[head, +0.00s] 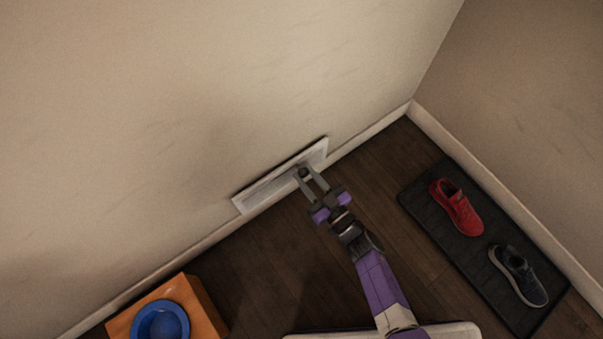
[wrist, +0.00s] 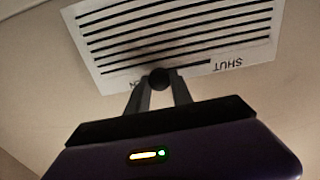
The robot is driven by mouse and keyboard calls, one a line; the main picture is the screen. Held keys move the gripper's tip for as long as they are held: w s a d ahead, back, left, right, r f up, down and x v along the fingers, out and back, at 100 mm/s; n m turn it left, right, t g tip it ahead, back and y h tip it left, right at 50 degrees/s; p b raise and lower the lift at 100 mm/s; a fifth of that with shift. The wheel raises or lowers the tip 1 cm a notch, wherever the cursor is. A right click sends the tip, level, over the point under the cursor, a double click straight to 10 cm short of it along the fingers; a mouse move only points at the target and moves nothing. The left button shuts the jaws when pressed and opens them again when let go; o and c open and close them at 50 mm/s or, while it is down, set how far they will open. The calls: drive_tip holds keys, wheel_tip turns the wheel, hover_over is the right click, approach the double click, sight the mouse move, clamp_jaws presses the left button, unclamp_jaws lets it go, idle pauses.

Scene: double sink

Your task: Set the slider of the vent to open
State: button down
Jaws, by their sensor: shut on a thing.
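The white vent (head: 262,192) is set low in the wall, just above the floor, with dark slats seen close up in the wrist view (wrist: 185,30). Its slider is a dark round knob (wrist: 159,79), which sits between my fingertips. My gripper (head: 305,173) is shut on the knob; it also shows in the wrist view (wrist: 160,84). A slot runs from the knob rightward toward the upside-down label SHUT (wrist: 223,65). Another label (wrist: 136,84), partly hidden by the left finger, lies just left of the knob.
A dark mat (head: 425,210) on the right holds a red shoe (head: 463,213) and a dark shoe (head: 520,274). An orange box-like stand (head: 205,300) with a blue bowl (head: 160,322) stands at lower left. Dark wooden floor (head: 262,265) lies bare between them. Walls meet at upper right.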

drive_tip(key=shift+w+d, duration=0.1)
drive_tip(key=shift+d, duration=0.15)
drive_tip(key=c, duration=1.1)
unclamp_jaws()
drive_tip(key=shift+p+v, duration=1.45)
drive_tip(key=shift+v, duration=2.45)
